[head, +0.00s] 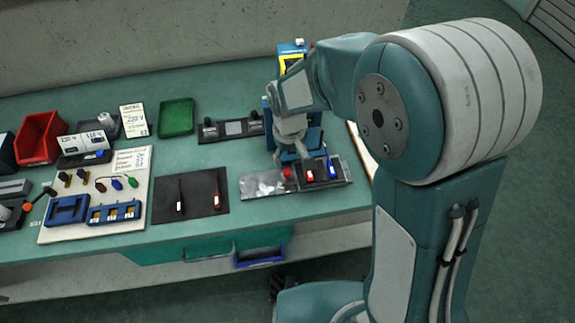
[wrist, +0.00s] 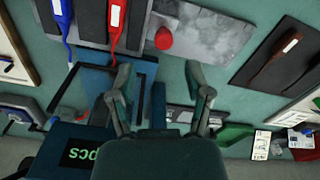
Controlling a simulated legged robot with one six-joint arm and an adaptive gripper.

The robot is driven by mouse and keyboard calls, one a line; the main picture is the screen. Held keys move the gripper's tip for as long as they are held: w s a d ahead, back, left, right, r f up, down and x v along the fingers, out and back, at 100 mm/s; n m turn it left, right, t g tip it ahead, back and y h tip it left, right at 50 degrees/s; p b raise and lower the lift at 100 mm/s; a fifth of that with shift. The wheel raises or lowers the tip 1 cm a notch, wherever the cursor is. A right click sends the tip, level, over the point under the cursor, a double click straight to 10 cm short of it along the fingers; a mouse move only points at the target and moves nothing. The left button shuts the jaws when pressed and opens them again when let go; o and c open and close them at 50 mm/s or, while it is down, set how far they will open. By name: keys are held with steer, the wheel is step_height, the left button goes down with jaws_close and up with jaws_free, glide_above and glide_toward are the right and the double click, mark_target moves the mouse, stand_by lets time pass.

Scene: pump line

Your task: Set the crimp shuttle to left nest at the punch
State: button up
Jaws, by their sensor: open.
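The punch (head: 291,58) is a blue machine with a yellow-framed opening, standing at the back right of the bench. In the wrist view its blue body (wrist: 75,145) fills the lower left. In front of it a dark carrier, seemingly the shuttle (head: 343,181), bears a red piece (head: 310,174) and a blue piece (head: 332,168). A red knob (head: 287,174) sits at its left, and also shows in the wrist view (wrist: 163,38). My gripper (head: 298,152) is open and empty, above the area behind the knob. It also shows in the wrist view (wrist: 161,82). I cannot tell the shuttle's nest position.
A shiny grey plate (head: 262,185) lies left of the knob. A black mat (head: 200,204) holds two slim tools. A dark fixture (head: 225,140), green tray (head: 176,117), red bin (head: 40,136) and white board (head: 84,232) stand further left. Bench surface between them is clear.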

step_height(320, 180, up, 6)
steer(key=shift+d+r, duration=0.1)
stand_by(0.5)
steer(key=s+d+r+m+t, duration=0.5)
steer(key=s+d+r, duration=0.7)
steer(key=s+d, duration=0.4)
steer(key=shift+d+r+m+t, duration=0.3)
steer(key=shift+d+r+m, duration=0.1)
steer(key=shift+d+m, duration=0.3)
